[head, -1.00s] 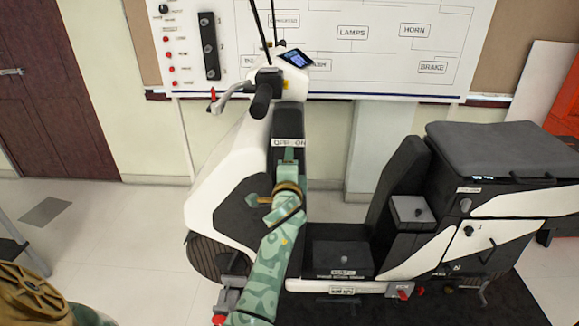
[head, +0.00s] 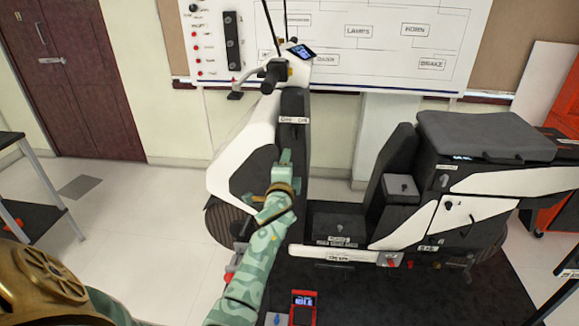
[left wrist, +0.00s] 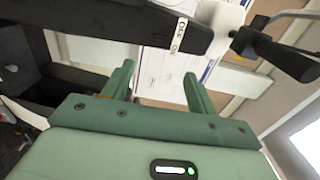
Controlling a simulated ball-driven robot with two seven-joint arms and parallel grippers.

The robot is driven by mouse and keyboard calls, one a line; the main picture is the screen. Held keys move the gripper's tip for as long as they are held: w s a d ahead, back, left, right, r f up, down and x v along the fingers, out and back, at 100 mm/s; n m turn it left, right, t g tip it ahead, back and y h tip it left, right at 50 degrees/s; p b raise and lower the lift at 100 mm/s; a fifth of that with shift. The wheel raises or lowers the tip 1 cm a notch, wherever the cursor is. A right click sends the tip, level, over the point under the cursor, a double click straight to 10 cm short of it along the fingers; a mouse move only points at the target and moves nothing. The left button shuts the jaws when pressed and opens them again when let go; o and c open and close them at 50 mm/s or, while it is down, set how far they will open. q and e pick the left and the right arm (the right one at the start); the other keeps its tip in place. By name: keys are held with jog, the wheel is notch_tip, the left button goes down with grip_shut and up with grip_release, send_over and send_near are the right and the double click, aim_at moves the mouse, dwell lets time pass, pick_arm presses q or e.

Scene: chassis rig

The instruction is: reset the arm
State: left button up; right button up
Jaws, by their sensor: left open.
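The white and black scooter (head: 240,165) stands on a dark mat, its handlebar at the upper middle in the head view. My left gripper (head: 285,157) is on the green patterned arm, in front of the scooter's dark front column (head: 292,140), a little below the OFF ON label (head: 293,120). In the left wrist view my left gripper (left wrist: 160,85) has its two green fingers apart with nothing between them. The label (left wrist: 180,35) and the handlebar grip (left wrist: 280,55) lie beyond the fingertips there. My right gripper is not in view.
A wiring board (head: 400,45) hangs on the wall behind the scooter. A red device (head: 303,305) is at the mat's near edge. A dark table (head: 12,140) stands at the left edge. The pale floor (head: 120,225) left of the scooter is clear.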

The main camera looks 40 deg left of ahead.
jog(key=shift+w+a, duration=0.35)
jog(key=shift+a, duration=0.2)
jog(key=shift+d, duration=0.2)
